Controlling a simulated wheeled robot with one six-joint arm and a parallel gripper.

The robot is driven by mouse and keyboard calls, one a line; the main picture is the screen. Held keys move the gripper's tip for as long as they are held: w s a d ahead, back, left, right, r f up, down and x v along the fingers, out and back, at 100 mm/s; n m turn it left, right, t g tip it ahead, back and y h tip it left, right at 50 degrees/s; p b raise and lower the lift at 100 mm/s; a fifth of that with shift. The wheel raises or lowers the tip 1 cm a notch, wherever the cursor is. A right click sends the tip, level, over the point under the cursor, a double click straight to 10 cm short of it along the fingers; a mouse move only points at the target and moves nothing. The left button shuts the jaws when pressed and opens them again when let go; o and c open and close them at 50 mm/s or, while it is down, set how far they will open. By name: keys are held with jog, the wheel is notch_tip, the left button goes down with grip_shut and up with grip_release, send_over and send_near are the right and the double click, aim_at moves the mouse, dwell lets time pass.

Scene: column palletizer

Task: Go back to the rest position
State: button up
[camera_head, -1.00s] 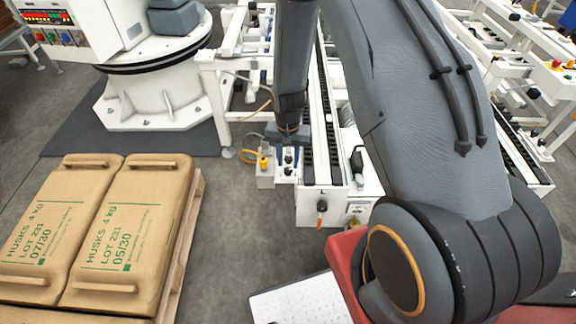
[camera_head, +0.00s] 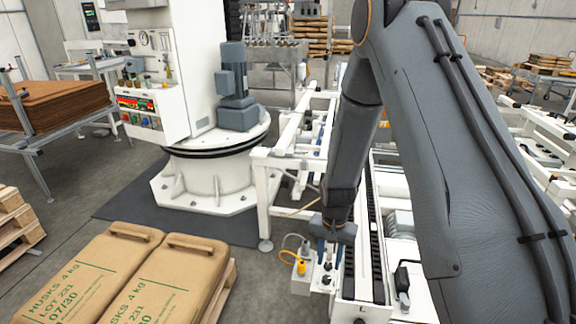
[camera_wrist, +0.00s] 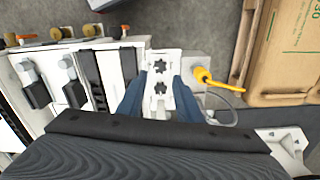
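My gripper (camera_head: 329,252) points down at the end of my grey arm, over or close to a small white control box (camera_head: 303,286) at the end of the conveyor. In the wrist view my gripper (camera_wrist: 159,88) has its two blue fingers spread apart with nothing held between them. A white panel with two black star-shaped knobs (camera_wrist: 160,88) shows between and below the fingers. I cannot tell whether the fingertips touch it.
Two husk bags (camera_head: 165,278) lie on a pallet (camera_head: 222,290) at lower left. A white column machine (camera_head: 215,170) stands behind. The conveyor (camera_head: 365,240) runs away beneath my arm. A yellow plug (camera_wrist: 203,75) and cable sit beside the knobs.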

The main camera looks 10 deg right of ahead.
jog(key=s+r+n, duration=0.5)
jog(key=s+r, duration=1.2)
jog(key=r, duration=0.5)
jog(key=shift+s+n+t, duration=0.2)
jog(key=shift+n+t, duration=0.1)
jog(key=shift+n, duration=0.1)
